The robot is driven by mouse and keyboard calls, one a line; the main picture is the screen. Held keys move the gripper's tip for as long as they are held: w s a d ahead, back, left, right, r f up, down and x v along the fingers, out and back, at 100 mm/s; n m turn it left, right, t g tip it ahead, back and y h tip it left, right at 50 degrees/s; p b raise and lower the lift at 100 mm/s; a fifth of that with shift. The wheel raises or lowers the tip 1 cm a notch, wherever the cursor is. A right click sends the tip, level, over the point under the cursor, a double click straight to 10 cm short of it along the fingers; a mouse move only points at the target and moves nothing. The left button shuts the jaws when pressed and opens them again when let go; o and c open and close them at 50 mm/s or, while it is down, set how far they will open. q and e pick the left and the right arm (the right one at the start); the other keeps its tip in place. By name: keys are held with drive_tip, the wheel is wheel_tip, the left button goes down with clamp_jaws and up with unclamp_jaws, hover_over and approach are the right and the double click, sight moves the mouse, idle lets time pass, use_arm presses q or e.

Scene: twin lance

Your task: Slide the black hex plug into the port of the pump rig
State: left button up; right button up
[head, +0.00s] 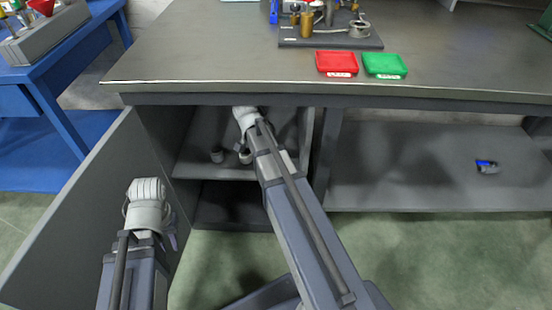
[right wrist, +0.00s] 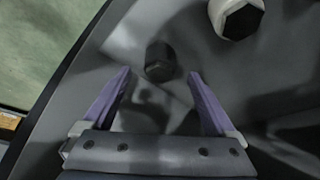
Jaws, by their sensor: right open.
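In the right wrist view a dark hex-shaped piece, which looks like the black hex plug (right wrist: 159,57), stands on the grey cabinet shelf. My right gripper (right wrist: 160,76) is open, with its purple fingers on either side of the line to this piece. The piece lies at or just beyond the fingertips; contact cannot be told. In the head view my right arm reaches into the open cabinet and its fingers are hidden. My left gripper (head: 171,238) hangs by the cabinet door, mostly hidden behind its wrist. The pump rig (head: 330,38) stands on the bench top, cut off by the upper edge; its port cannot be made out.
A white round piece with a black hex face (right wrist: 238,18) stands farther right. A small grey cylinder (head: 216,154) is on the cabinet shelf (head: 195,168). The open door (head: 85,215) bounds the left. Red (head: 336,63) and green (head: 384,65) trays lie near the bench's front edge.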

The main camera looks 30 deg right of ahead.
drive_tip(key=shift+f, duration=0.1)
drive_tip(key=b+x, duration=0.4)
drive_tip(key=x, duration=0.1)
drive_tip(key=shift+a+b, duration=0.1)
drive_tip(key=shift+b, duration=0.3)
clamp_jaws()
idle(0.5)
